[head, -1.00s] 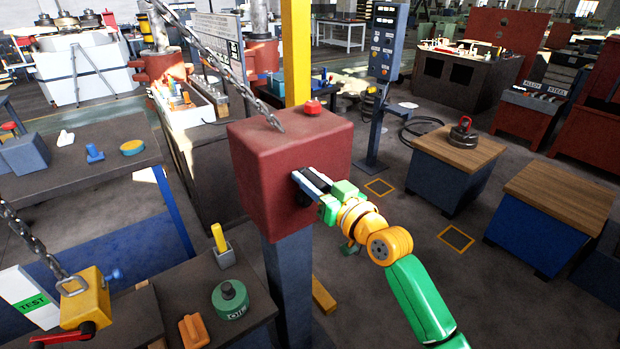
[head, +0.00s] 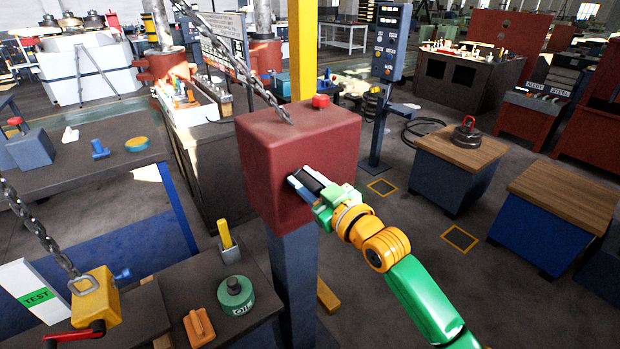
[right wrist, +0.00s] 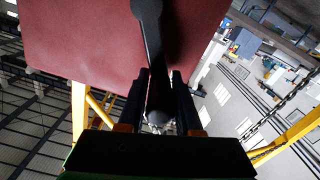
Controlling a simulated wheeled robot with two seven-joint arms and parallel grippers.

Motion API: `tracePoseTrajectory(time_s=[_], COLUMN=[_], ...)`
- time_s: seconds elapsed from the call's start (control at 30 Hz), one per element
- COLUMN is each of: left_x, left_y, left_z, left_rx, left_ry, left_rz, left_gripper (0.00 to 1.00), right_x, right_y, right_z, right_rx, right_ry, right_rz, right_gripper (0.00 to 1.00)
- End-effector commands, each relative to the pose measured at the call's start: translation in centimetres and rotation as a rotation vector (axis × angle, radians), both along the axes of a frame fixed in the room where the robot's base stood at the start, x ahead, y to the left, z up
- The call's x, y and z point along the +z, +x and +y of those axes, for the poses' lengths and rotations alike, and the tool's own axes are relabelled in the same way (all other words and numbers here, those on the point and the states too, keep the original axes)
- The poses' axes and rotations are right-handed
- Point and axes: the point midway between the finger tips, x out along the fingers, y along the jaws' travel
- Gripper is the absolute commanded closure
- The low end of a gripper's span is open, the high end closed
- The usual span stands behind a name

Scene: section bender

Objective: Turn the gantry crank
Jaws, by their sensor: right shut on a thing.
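The gantry crank (right wrist: 151,45) is a dark arm on the side of a red box (head: 300,145) that stands on a grey post. My right gripper (head: 298,180) reaches to the front face of the box. In the right wrist view its two dark fingers (right wrist: 159,95) are shut around the lower end of the crank, which stands roughly upright in that picture. In the head view my gripper hides most of the crank. My left gripper is not in view.
A chain (head: 235,65) runs down to the box top, near a red knob (head: 320,101). A bench with a green oil can (head: 235,296) and an orange block (head: 199,327) stands at lower left. A yellow block with a red handle (head: 96,296) hangs from a chain. Wood-topped cabinets (head: 566,192) stand at right.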

Motion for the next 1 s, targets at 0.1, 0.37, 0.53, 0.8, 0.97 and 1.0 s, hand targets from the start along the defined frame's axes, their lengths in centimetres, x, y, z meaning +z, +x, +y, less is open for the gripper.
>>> tracePoseTrajectory(time_s=[0.1,0.37,0.53,0.8,0.97,1.0], left_x=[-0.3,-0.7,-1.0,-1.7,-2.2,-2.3], left_y=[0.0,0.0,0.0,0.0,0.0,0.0], left_z=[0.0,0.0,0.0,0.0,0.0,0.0], left_rx=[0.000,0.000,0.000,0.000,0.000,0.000], left_ry=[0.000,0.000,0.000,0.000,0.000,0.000], left_rz=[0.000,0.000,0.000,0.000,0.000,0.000], left_gripper=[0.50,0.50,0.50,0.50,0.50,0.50], right_x=[-1.2,-2.5,-3.6,-5.5,-6.6,-6.9], right_y=[-0.5,-1.2,-1.6,-2.1,-2.2,-2.2], right_z=[0.6,1.7,2.2,2.8,3.0,3.0], right_rx=[0.004,0.005,0.005,0.005,0.006,0.006], right_ry=[-0.091,-0.291,-0.421,-0.629,-0.745,-0.775], right_rz=[-0.049,-0.194,-0.288,-0.441,-0.529,-0.550], right_gripper=[1.00,1.00,1.00,1.00,1.00,1.00])
